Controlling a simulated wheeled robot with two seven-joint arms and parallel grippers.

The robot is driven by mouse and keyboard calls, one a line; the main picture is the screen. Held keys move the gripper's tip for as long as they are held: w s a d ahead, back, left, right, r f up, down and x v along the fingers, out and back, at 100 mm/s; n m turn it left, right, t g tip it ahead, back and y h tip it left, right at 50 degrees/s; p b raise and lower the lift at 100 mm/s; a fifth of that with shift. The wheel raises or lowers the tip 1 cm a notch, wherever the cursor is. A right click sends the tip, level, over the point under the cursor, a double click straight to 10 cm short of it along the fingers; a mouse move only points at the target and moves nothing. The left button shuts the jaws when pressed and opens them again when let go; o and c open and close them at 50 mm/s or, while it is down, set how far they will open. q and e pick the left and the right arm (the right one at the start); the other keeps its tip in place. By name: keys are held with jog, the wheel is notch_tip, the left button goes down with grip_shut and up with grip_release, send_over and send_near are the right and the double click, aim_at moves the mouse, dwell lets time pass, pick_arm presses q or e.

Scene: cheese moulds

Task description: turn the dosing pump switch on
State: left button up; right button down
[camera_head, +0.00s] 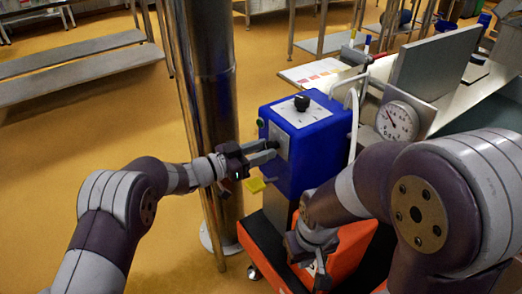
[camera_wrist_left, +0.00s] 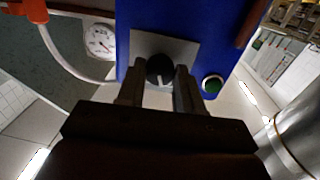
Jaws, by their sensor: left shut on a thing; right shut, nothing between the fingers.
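The dosing pump is a blue box (camera_head: 310,160) at the middle of the head view; its blue side fills the top of the left wrist view (camera_wrist_left: 222,30). Its switch is a round black knob with a white mark (camera_wrist_left: 160,70) on a pale plate (camera_wrist_left: 180,46). My left gripper (camera_head: 273,150) reaches in from the left at the box's side. In the left wrist view its fingers (camera_wrist_left: 160,82) stand on both sides of the knob and are shut on it. My right gripper (camera_head: 320,264) is low in front of the box, shut and empty.
A green button (camera_wrist_left: 212,85) sits beside the switch plate. A steel column (camera_head: 212,100) stands close left of the box. A dial gauge (camera_head: 396,121) and a white hose (camera_head: 353,125) are to the right. An orange base (camera_head: 350,250) is below.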

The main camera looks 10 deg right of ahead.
pick_arm(q)
jog(key=m+b, duration=0.3)
jog(key=m, duration=0.6)
jog(key=shift+m+y, duration=0.3)
jog(key=shift+y, duration=0.1)
dwell(0.4)
jog(key=o, duration=1)
jog(key=shift+o, duration=0.2)
jog(key=f+p+v, duration=0.1)
jog(key=p+v, duration=0.1)
jog(key=v, duration=1)
jog(key=shift+s+a+r+p, duration=0.25)
jog(key=shift+a+r+p, duration=0.1)
jog(key=shift+r, duration=0.15)
